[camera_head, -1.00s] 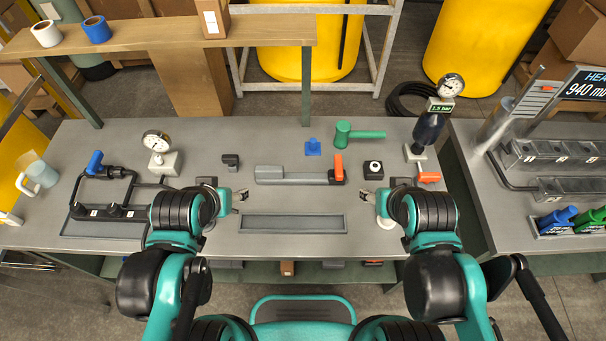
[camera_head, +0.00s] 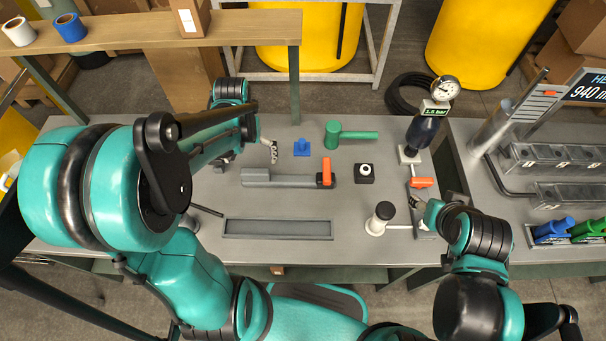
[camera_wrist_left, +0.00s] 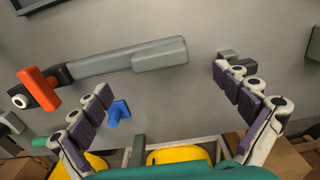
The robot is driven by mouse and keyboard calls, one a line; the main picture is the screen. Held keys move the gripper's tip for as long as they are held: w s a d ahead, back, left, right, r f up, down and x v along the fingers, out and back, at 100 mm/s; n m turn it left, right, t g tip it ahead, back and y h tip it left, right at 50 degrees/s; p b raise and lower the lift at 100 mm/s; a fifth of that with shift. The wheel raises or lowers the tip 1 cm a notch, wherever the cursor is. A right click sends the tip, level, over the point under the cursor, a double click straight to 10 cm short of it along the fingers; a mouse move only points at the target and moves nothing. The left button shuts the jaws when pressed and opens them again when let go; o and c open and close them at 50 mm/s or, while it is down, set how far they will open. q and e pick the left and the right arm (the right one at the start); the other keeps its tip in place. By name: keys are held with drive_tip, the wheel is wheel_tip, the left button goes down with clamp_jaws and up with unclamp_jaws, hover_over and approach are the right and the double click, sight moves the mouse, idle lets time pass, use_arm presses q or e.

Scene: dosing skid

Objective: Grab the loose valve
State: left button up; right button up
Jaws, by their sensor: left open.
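An orange lever (camera_head: 326,170) stands at the right end of a grey bar-like piece (camera_head: 275,181) on the bench; in the left wrist view the lever (camera_wrist_left: 38,90) is at left. A small blue T-shaped piece (camera_head: 302,148) stands behind it. Another orange handle (camera_head: 421,183) is at the right. I cannot tell for sure which is the loose valve. My left gripper (camera_head: 248,157) is open and empty, left of the blue piece; its spread fingers (camera_wrist_left: 163,82) show in the wrist view. My right gripper (camera_head: 418,202) is beside the right orange handle; its jaws are unclear.
A green mallet (camera_head: 345,134) lies behind the grey piece. A black block with a white knob (camera_head: 365,173) is to its right. A grey tray (camera_head: 278,236) lies in front. A gauge on a dark vessel (camera_head: 427,128) stands at right. A wooden shelf (camera_head: 150,33) overhangs the back left.

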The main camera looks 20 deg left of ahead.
sight(254, 171)
use_arm(q)
wheel_tip(254, 171, down, 2)
drive_tip(key=shift+s+f+b, duration=0.1)
drive_tip(key=shift+b, duration=0.35)
drive_tip(key=f+b, duration=0.1)
drive_tip(key=f, duration=0.1)
drive_tip(key=f+b, duration=0.1)
drive_tip(key=f, duration=0.2)
drive_tip(key=shift+w+f+b, duration=0.2)
drive_tip(key=shift+f+b, duration=0.1)
drive_tip(key=shift+b, duration=0.1)
drive_tip(key=shift+r, duration=0.1)
drive_tip(key=c, duration=1.6)
drive_tip(key=shift+r, duration=0.1)
